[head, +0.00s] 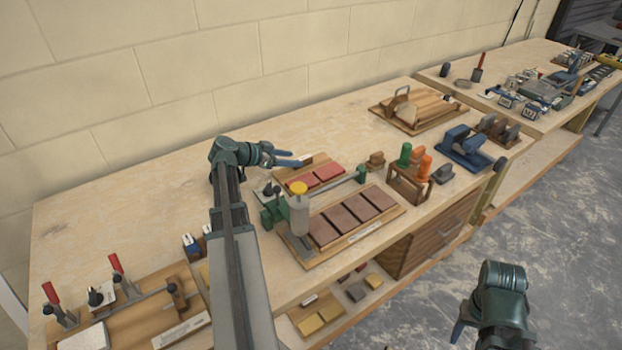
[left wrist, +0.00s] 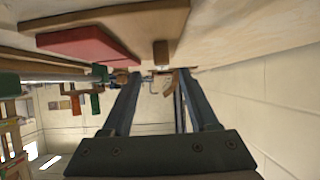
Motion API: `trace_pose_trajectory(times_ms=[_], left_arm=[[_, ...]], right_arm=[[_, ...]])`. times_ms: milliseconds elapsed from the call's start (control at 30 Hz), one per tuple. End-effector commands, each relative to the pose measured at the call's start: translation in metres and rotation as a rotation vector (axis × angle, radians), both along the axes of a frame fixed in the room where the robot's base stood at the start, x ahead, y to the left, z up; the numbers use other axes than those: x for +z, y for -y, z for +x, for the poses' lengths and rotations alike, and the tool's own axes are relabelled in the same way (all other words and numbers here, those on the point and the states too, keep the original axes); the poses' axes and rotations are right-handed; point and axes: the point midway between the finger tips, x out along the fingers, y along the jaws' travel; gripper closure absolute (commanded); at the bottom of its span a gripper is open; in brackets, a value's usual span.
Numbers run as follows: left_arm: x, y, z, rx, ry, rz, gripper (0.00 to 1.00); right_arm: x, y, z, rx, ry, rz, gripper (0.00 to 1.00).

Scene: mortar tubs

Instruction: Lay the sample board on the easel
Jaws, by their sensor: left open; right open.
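A small wooden board (head: 313,160) carrying red slabs (head: 318,176) lies on the bench. In the left wrist view the board (left wrist: 110,17) and a red slab (left wrist: 85,42) show at top left. It may be the sample board; I cannot tell for sure. I cannot tell which thing is the easel. My left gripper (head: 301,159) is open and empty, low beside that board's back edge, its fingers pointing right along the bench; they also show in the left wrist view (left wrist: 158,78). My right gripper (head: 459,328) is open, over the floor at lower right.
A board with brown tiles (head: 352,217), a green-ended rail tool (head: 275,208) and a yellow-capped bottle (head: 299,213) stand in front. A wooden rack with orange and green handles (head: 410,185) and a blue tool (head: 462,147) stand right. Clear bench lies behind the left gripper.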

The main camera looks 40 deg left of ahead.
Motion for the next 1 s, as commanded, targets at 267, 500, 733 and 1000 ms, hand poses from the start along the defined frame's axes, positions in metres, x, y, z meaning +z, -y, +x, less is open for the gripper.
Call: trace_pose_trajectory(times_ms=[267, 500, 733, 1000], left_arm=[[-0.003, 0.001, 0.005, -0.001, 0.0, 0.0, 0.4], [-0.018, 0.004, 0.029, -0.002, 0.0, 0.0, 0.4], [-0.027, 0.01, 0.049, -0.001, 0.0, 0.0, 0.4], [-0.025, 0.01, 0.048, 0.0, 0.0, -0.001, 0.58]], right_arm=[[-0.003, 0.0, 0.0, 0.0, 0.0, 0.0, 0.45], [-0.018, 0.0, 0.0, 0.0, 0.0, 0.0, 0.45], [-0.027, 0.0, 0.0, 0.0, 0.0, 0.0, 0.45], [-0.025, 0.0, 0.0, 0.0, 0.0, 0.0, 0.45]])
